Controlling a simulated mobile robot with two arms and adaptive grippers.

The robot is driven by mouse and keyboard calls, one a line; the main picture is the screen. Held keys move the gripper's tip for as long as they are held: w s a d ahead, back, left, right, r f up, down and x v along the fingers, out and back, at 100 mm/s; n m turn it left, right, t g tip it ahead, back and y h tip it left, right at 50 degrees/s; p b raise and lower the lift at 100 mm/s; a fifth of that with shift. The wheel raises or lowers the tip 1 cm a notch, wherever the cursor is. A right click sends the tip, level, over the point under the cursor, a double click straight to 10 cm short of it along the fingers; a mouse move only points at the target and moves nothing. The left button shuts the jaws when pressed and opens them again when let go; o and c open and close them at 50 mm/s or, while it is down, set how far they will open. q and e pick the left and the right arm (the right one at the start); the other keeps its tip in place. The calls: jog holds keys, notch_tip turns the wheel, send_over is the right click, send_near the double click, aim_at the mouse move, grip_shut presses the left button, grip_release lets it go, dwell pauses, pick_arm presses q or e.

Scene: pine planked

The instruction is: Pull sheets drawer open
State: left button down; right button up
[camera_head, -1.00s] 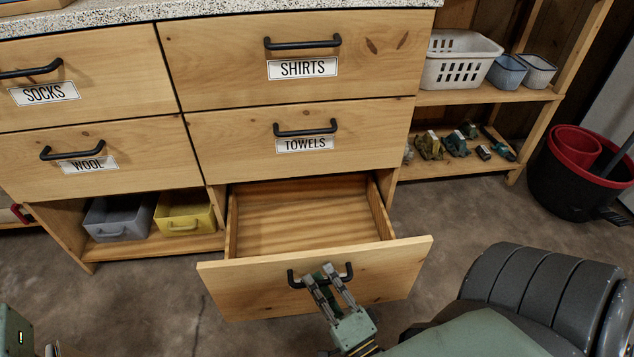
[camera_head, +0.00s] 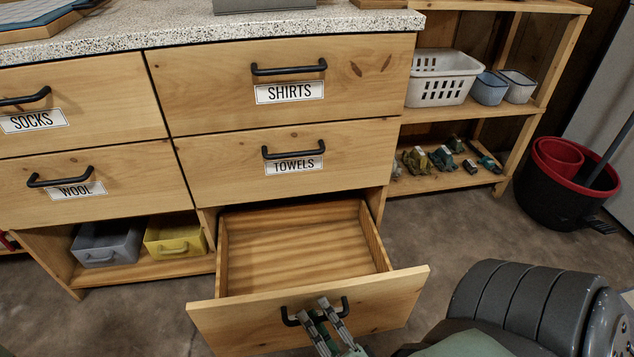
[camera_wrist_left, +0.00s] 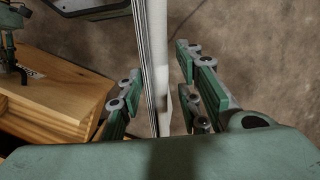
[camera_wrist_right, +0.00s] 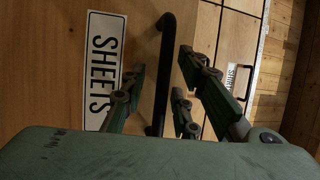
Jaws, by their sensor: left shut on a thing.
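The sheets drawer (camera_head: 250,323) is the lowest one, below the towels drawer. It stands well out from the cabinet, and its visible interior is empty. Its black handle (camera_head: 289,321) and the SHEETS label (camera_wrist_right: 104,70) show in the right wrist view. My right gripper (camera_head: 322,305) is at this handle; in the right wrist view its fingers stand apart on either side of the bar. My left gripper (camera_wrist_left: 155,85) is out of the head view. In the left wrist view it is shut on a thin whitish slab (camera_wrist_left: 160,60) with striped edges, held beside the drawer.
Grey (camera_head: 108,243) and yellow (camera_head: 174,237) bins sit in the open bay left of the drawer. A shelf (camera_head: 460,180) with a white basket (camera_head: 440,78) stands right. A black and red bucket (camera_head: 565,190) is on the floor. A dark rounded grey object (camera_head: 530,305) occupies the lower right.

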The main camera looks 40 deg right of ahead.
jog(key=shift+r, duration=0.1)
jog(key=v, duration=1.2)
dwell(0.4)
